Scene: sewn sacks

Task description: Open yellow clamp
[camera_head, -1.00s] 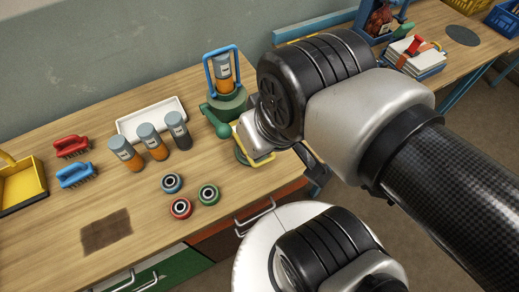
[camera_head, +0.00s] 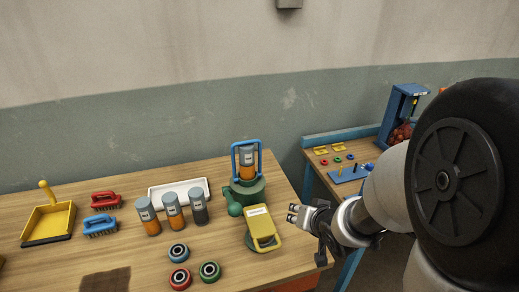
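The yellow clamp (camera_head: 266,231) is a flat yellow frame with a pale label along its top. It leans at a tilt over a round green base at the front right of the bench. A green fixture (camera_head: 246,193) behind it holds a grey-and-orange cylinder (camera_head: 246,162), with a blue clamp (camera_head: 235,160) upright around it. My gripper (camera_head: 309,236) is just right of the yellow clamp, apart from it in the picture. Its fingers look spread and empty, one pale tip near the clamp's upper right and one dark finger lower down.
Three cylinders (camera_head: 173,212) stand before a white tray (camera_head: 180,188). Three ringed discs (camera_head: 178,252) lie in front. A second bench (camera_head: 318,179) is behind right.

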